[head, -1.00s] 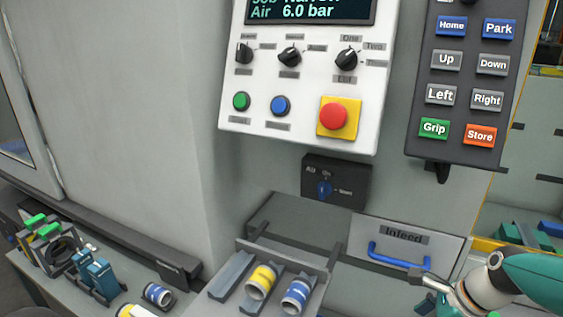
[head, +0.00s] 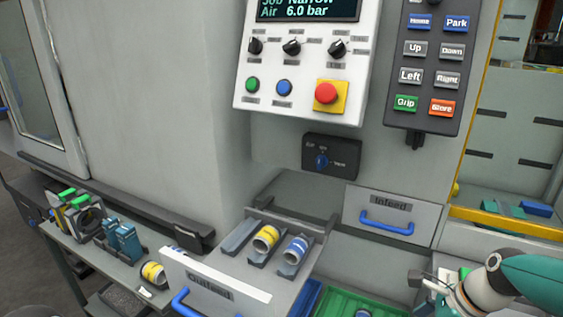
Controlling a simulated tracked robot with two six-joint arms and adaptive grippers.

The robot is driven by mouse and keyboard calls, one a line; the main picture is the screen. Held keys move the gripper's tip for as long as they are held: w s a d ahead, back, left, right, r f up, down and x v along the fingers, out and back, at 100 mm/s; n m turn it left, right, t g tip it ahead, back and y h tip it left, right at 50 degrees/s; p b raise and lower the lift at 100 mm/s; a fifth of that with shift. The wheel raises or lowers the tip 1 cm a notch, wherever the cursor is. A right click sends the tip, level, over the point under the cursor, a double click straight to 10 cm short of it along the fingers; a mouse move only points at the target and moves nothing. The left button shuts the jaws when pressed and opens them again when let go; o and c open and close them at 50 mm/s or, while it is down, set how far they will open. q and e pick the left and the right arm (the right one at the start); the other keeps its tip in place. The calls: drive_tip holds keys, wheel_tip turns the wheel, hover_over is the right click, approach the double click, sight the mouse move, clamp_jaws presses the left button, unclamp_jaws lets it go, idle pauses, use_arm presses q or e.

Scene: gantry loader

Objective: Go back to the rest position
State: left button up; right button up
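My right gripper (head: 428,290) is in the lower right of the head view, at the end of the white and teal arm. It is apart from the blue handle (head: 387,223) of the Infeed drawer (head: 415,208). Its fingers are small and partly cut off, so I cannot tell whether they are open or shut. My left gripper is not in view. The Outfeed drawer (head: 215,289) stands pulled out at the bottom, with a yellow-banded part (head: 266,239) and a blue-banded part (head: 296,250) in its slots.
A control panel (head: 300,60) with a red stop button hangs above. A button pendant (head: 425,65) is to its right. A side bench (head: 75,240) at left holds tools and a banded part.

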use_arm(q)
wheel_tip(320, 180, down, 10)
drive_tip(key=b, duration=0.9)
use_arm(e)
drive_tip(key=s+a+f+n+g, duration=0.2)
drive_tip(key=s+a+f+n, duration=0.35)
drive_tip(key=f, duration=0.75)
drive_tip(key=s+a+f+n+g, duration=0.1)
drive_tip(key=s+a+f+n, duration=0.5)
drive_tip(key=f, duration=0.7)
drive_tip(key=s+a+f+n+g, duration=0.2)
drive_tip(key=s+a+f+n, duration=0.2)
drive_tip(key=a+f, duration=0.55)
drive_tip(key=w+d+f+n+t, duration=0.3)
drive_tip(key=w+n, duration=0.2)
drive_tip(key=n, duration=0.1)
use_arm(q)
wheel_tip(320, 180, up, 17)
drive_tip(key=p, duration=1.7)
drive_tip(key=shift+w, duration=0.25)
use_arm(e)
wheel_tip(320, 180, up, 16)
drive_tip(key=shift+s, duration=0.15)
